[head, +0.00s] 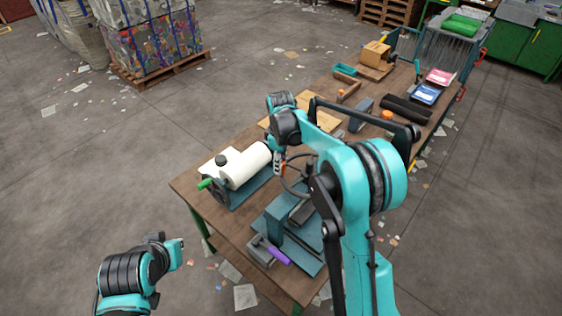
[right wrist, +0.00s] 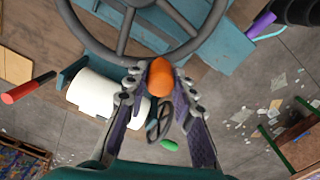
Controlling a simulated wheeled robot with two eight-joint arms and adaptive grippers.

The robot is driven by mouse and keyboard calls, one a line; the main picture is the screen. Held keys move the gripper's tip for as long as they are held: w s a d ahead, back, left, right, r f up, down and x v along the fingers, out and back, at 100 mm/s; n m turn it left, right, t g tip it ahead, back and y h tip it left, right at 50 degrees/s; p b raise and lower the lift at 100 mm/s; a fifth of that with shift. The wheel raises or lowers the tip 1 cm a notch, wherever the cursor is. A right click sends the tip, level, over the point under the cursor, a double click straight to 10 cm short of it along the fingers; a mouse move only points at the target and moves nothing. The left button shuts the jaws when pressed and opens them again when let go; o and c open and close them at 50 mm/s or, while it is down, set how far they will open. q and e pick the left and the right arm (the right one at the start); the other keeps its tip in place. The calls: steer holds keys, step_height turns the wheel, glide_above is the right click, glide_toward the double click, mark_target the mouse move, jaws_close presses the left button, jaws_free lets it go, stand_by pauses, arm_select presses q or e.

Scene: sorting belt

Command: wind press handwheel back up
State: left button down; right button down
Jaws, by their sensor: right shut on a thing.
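The press handwheel (right wrist: 190,45) is a dark grey ring with spokes at the top of the right wrist view, partly cut off. It also shows in the head view (head: 286,184), partly behind my right arm. Its orange knob (right wrist: 160,77) sits between the fingertips of my right gripper (right wrist: 160,86), which is shut on it. In the head view my right gripper (head: 280,164) is at the wheel's far left side. The blue-grey press (head: 283,222) stands on the near end of the workbench. My left gripper (head: 170,248) is low at the left, off the bench; its jaw state is unclear.
A purple-handled tool (head: 277,255) lies at the near edge. Boxes, books and tools cover the far bench. The floor left of the bench is open.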

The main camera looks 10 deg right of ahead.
steer(key=shift+s+n, duration=0.75)
steer(key=shift+n, duration=0.05)
steer(key=c, duration=1.3)
jaws_free()
steer(key=shift+o, duration=0.2)
step_height(320, 180, up, 12)
